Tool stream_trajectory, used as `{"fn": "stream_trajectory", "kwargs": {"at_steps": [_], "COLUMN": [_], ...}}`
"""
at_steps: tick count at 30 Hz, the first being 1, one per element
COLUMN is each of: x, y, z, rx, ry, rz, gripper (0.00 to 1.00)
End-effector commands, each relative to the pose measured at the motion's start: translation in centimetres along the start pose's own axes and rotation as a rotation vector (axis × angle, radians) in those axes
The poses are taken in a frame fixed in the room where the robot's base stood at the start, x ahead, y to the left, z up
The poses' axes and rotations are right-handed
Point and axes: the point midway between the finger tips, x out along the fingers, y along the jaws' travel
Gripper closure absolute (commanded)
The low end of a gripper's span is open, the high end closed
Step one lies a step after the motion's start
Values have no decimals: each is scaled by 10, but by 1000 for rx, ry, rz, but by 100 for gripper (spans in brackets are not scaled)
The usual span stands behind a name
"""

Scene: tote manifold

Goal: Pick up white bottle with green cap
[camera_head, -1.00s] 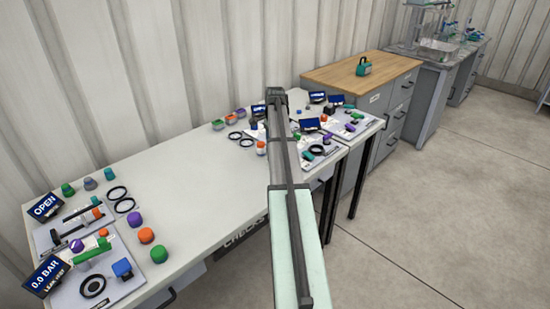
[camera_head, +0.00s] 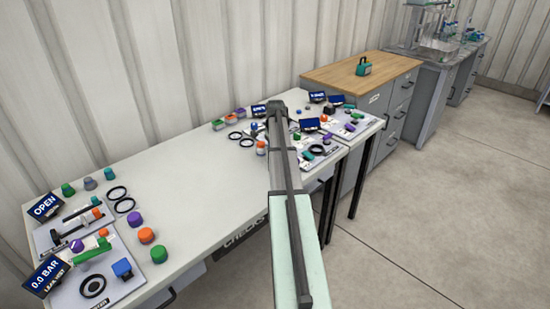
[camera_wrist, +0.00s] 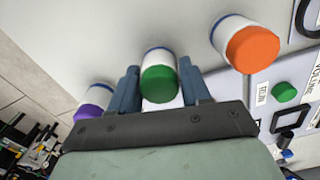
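The white bottle with the green cap (camera_wrist: 158,82) is in the middle of the wrist view, its cap facing the camera. My gripper (camera_wrist: 159,68) has one blue-grey finger on each side of this bottle. The fingers are apart, with narrow gaps to the bottle, so it is not visibly clamped. In the head view my arm covers the gripper and the area around it, and I cannot pick out this bottle there.
A white bottle with an orange cap (camera_wrist: 252,48) stands to the right, and one with a purple cap (camera_wrist: 90,107) to the left. Panels with screens and knobs crowd the table's far end. The white table's middle (camera_head: 180,175) is clear.

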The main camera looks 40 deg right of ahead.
Motion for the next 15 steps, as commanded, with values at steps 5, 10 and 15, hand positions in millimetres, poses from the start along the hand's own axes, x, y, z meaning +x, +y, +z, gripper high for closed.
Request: {"fn": "stream_trajectory", "kwargs": {"at_steps": [5,10,15], "x": [0,0,0], "y": [0,0,0], "z": [0,0,0], "rx": [0,0,0], "ry": [0,0,0], "rz": [0,0,0], "gripper": [70,87,90]}}
